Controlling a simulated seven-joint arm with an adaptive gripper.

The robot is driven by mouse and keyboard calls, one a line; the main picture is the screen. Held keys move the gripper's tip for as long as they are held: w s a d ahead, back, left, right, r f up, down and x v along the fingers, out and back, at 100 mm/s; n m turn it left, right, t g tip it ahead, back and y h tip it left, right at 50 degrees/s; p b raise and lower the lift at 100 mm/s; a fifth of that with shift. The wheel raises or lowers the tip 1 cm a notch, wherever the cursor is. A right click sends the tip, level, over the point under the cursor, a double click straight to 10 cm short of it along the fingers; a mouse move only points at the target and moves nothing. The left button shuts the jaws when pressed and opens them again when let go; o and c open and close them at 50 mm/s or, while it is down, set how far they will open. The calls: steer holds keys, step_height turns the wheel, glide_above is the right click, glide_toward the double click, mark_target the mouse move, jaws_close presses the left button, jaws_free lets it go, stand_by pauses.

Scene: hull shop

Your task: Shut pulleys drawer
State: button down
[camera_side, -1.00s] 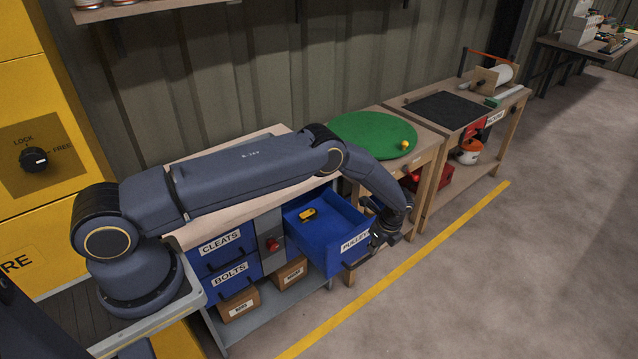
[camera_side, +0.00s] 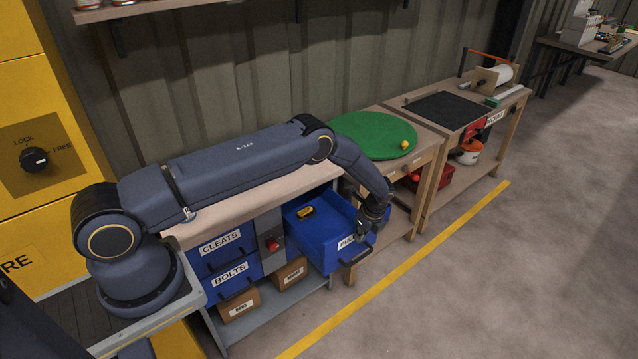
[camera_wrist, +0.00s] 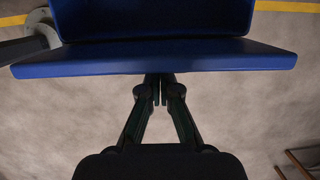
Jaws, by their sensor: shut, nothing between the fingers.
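The blue pulleys drawer (camera_side: 318,236) stands part-way out of the bench in the side view, with a small yellow and black item (camera_side: 306,212) inside. Its front carries a white label, partly covered by my gripper, and a dark handle (camera_side: 356,257). My gripper (camera_side: 366,232) is shut and empty at the drawer's front, near its right end. In the wrist view the drawer's front (camera_wrist: 150,58) spans the picture, and the shut fingertips of my gripper (camera_wrist: 160,78) are at its edge. I cannot tell whether they touch it.
The shut cleats drawer (camera_side: 222,243) and bolts drawer (camera_side: 232,275) are to the left. A grey panel with a red knob (camera_side: 273,244) lies between. Cardboard boxes (camera_side: 240,304) sit on the low shelf. A green round mat (camera_side: 372,136) lies on the bench to the right. The floor in front is clear.

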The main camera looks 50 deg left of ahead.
steer(key=a, duration=1.8)
